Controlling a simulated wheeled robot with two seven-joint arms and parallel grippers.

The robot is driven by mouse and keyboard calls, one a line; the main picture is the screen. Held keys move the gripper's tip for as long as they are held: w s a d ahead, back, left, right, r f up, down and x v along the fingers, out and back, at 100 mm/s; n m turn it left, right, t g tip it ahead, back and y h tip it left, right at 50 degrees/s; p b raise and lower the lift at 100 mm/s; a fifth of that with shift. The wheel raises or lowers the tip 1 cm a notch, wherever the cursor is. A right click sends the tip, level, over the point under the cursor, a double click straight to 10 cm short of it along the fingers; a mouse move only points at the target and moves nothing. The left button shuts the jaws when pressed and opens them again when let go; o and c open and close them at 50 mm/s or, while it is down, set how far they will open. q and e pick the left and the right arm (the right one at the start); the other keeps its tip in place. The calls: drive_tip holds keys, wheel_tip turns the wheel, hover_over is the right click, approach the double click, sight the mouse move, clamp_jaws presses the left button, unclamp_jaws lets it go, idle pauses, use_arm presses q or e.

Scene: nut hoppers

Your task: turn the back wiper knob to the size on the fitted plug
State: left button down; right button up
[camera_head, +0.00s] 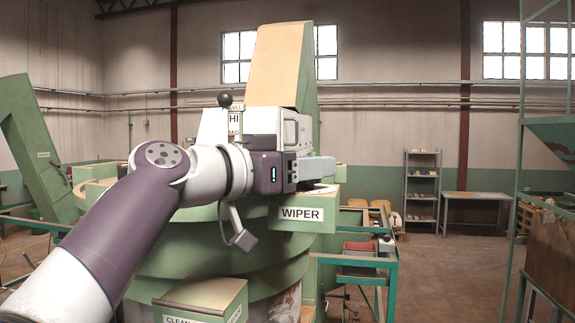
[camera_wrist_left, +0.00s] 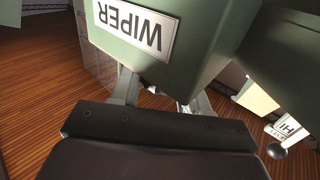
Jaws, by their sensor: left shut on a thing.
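The green wiper box (camera_head: 300,218), labelled WIPER, sticks out from the front of the round green hopper. A pale round dial (camera_head: 322,189) shows in part on its top. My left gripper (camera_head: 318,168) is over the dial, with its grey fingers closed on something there. The knob itself is hidden by the fingers. In the left wrist view the box (camera_wrist_left: 210,30) fills the middle, its label upside down, and covers the fingertips. I cannot make out a fitted plug or its size. My right gripper is not in view.
A level sign (camera_head: 235,120) reading HI, with a black ball (camera_head: 225,99) above it, stands just behind my left wrist. A lower green box (camera_head: 205,295) is below my arm. A green rail (camera_head: 350,258) stands right of the hopper. Shelves (camera_head: 422,190) are far back.

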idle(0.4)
use_arm(q)
drive_tip(key=c, duration=0.7)
unclamp_jaws()
drive_tip(key=shift+o, duration=0.4)
drive_tip(key=shift+w+d, duration=0.1)
drive_tip(key=shift+w, duration=0.05)
drive_tip(key=shift+f, duration=0.1)
